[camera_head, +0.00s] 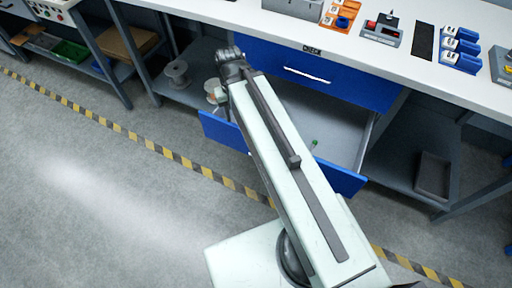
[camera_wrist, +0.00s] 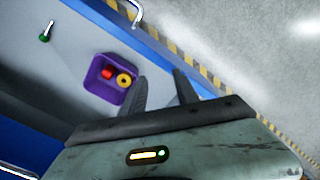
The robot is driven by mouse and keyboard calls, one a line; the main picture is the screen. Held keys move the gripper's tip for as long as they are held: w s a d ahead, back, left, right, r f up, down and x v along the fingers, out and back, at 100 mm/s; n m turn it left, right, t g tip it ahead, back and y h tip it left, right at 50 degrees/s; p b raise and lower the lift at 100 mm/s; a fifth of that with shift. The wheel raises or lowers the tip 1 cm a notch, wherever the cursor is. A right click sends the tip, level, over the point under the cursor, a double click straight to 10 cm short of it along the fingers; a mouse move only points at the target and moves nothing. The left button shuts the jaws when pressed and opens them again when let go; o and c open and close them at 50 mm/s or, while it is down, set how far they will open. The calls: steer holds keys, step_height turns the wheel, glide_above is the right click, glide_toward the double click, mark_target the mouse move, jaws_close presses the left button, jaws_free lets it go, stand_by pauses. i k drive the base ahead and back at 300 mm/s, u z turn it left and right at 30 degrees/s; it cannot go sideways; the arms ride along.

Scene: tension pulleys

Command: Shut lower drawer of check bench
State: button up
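The lower drawer (camera_head: 340,178) of the check bench (camera_head: 312,50) is pulled out, its blue front standing away from the bench. My arm crosses over it and hides its middle. In the wrist view, the drawer's blue front (camera_wrist: 112,24) runs diagonally, with a pale handle (camera_wrist: 137,12) on its outer side. My gripper (camera_wrist: 160,76) is open and empty, its dark fingers apart, appearing over the drawer near its front; contact cannot be told. The head view does not clearly show the fingers. The upper drawer (camera_head: 310,72) is shut.
Inside the lower drawer are a purple bin (camera_wrist: 108,78) with a red and a yellow piece, and a green-tipped part (camera_wrist: 44,36). Spools (camera_head: 176,74) sit on the left shelf, a dark tray (camera_head: 433,174) on the right one. The floor in front (camera_head: 90,190) is clear, with a striped line.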

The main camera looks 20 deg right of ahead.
mark_target(341, 129)
steer(key=u, duration=0.05)
steer(key=k, duration=0.55)
steer(key=z, duration=0.2)
steer(key=i, duration=0.55)
steer(key=u, duration=1.25)
steer(key=k, duration=0.9)
steer(key=u, duration=0.8)
steer(key=i, duration=1)
